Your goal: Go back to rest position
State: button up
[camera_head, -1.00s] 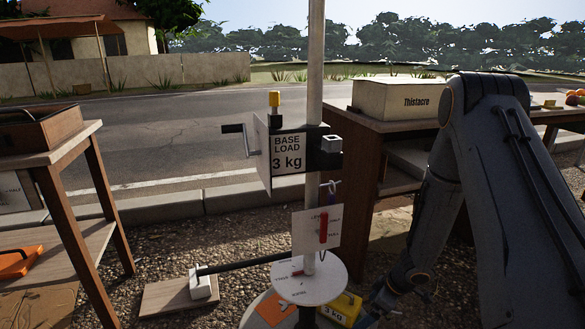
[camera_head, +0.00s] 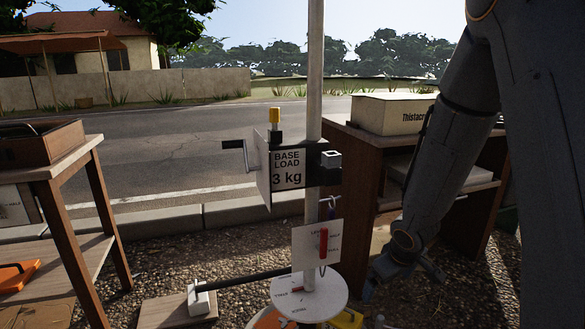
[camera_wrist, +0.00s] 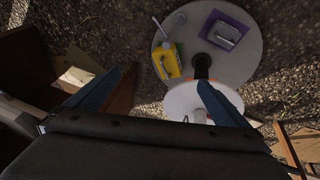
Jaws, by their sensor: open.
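My gripper (camera_head: 374,290) hangs low at the right of the post stand in the head view, partly hidden by my own arm. In the wrist view the two fingers of my gripper (camera_wrist: 158,98) are wide apart, with nothing held between them. The post (camera_head: 315,75) carries a "BASE LOAD 3 kg" sign (camera_head: 288,169) and a small white disc (camera_head: 322,297). The wrist view looks down on the stand's round grey base (camera_wrist: 240,55), which bears a yellow block (camera_wrist: 167,62) and a purple item (camera_wrist: 228,32).
A wooden table (camera_head: 348,205) with a cream box (camera_head: 392,113) stands behind my arm. Another wooden table (camera_head: 85,155) with a brown tray (camera_head: 45,155) is at the left. A lever (camera_head: 245,281) runs left from the post to a plank (camera_head: 170,312). Gravel lies between.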

jog(key=s+a+r+m+g, duration=0.1)
jog(key=s+a+r+m, duration=0.2)
jog(key=s+r, duration=0.35)
jog(key=s+a+r+m+g, duration=0.1)
jog(key=s+a+r+m, duration=0.2)
jog(key=s, duration=0.6)
jog(key=s+a+n+g+y+b, duration=0.1)
jog(key=s+a+n+b, duration=0.2)
jog(key=s+a+b, duration=0.5)
jog(key=s+a+n+g+y+b, duration=0.15)
jog(key=s+a+n, duration=0.3)
jog(key=a, duration=0.85)
jog(key=d+r+m+h+p, duration=0.1)
jog(key=d+r+m+p, duration=0.2)
jog(key=d+r+p, duration=0.7)
jog(key=d+r+m+h+p, duration=0.1)
jog(key=d+r+m+p, duration=0.3)
jog(key=d+r+p, duration=0.7)
notch_tip(320, 180, up, 6)
jog(key=p, duration=1.4)
jog(key=shift+s+f+p, duration=0.25)
jog(key=shift+p, duration=0.1)
